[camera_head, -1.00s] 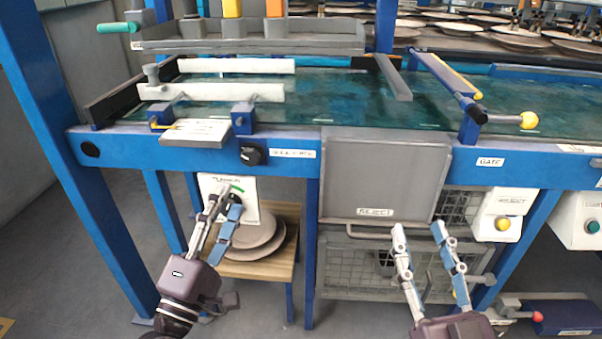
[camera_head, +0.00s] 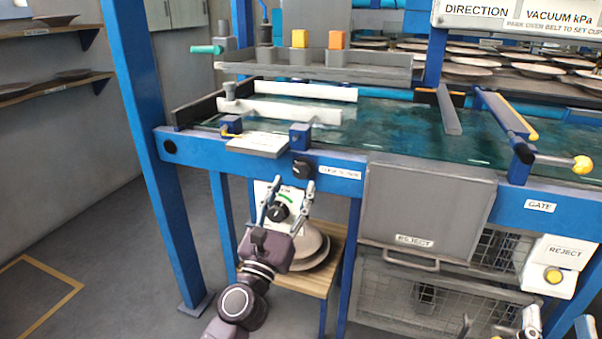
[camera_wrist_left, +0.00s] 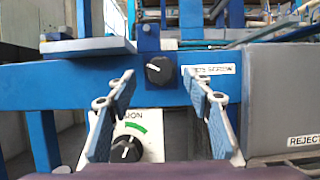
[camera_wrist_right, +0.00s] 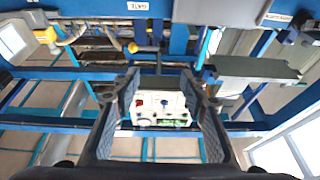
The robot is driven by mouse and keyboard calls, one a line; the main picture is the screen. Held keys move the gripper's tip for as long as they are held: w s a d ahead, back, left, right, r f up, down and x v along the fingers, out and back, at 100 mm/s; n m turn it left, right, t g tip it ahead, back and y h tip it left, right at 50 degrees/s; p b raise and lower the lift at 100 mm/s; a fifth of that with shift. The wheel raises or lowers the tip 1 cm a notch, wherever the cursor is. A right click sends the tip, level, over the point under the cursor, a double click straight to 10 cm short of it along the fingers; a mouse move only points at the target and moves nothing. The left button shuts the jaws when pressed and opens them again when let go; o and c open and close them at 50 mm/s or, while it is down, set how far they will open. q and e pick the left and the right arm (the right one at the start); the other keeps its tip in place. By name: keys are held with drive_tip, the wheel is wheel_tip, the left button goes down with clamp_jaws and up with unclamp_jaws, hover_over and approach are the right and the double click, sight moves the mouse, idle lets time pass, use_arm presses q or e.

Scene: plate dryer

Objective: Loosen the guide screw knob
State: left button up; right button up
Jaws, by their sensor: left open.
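The guide screw knob (camera_head: 303,169) is a small black round knob on the blue front rail, left of a white label. In the left wrist view the guide screw knob (camera_wrist_left: 158,70) shows between the two fingertips, farther off than they are. My left gripper (camera_head: 289,190) is open and empty, just below the knob in the head view and apart from it. The left wrist view shows its fingers (camera_wrist_left: 160,88) spread wide. My right gripper (camera_head: 498,322) is at the bottom right, partly cut off. In the right wrist view its fingers (camera_wrist_right: 160,78) are apart with nothing held.
A white panel with a black dial (camera_head: 279,211) hangs below the rail, behind my left gripper. A stool (camera_head: 333,262) with stacked plates stands under it. A grey reject box (camera_head: 425,205) is right of the knob. A small plate-like bracket (camera_head: 258,146) juts out at upper left.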

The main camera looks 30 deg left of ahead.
sight(300, 172)
use_arm(q)
drive_tip(key=shift+p+x, duration=0.3)
drive_tip(key=shift+x, duration=2.1)
use_arm(e)
drive_tip(key=shift+w+d+f+g+h, duration=0.1)
drive_tip(key=shift+w+f+g+h, duration=0.2)
drive_tip(key=shift+f, duration=0.4)
drive_tip(key=shift+w+f+g+h, duration=0.1)
drive_tip(key=shift+f+g, duration=0.35)
drive_tip(key=shift+f, duration=0.3)
drive_tip(key=shift+w+d+f+g+h, duration=0.1)
drive_tip(key=shift+w+f+g, duration=0.2)
drive_tip(key=shift+f, duration=0.4)
drive_tip(key=shift+s, duration=0.15)
use_arm(q)
drive_tip(key=c, duration=1.2)
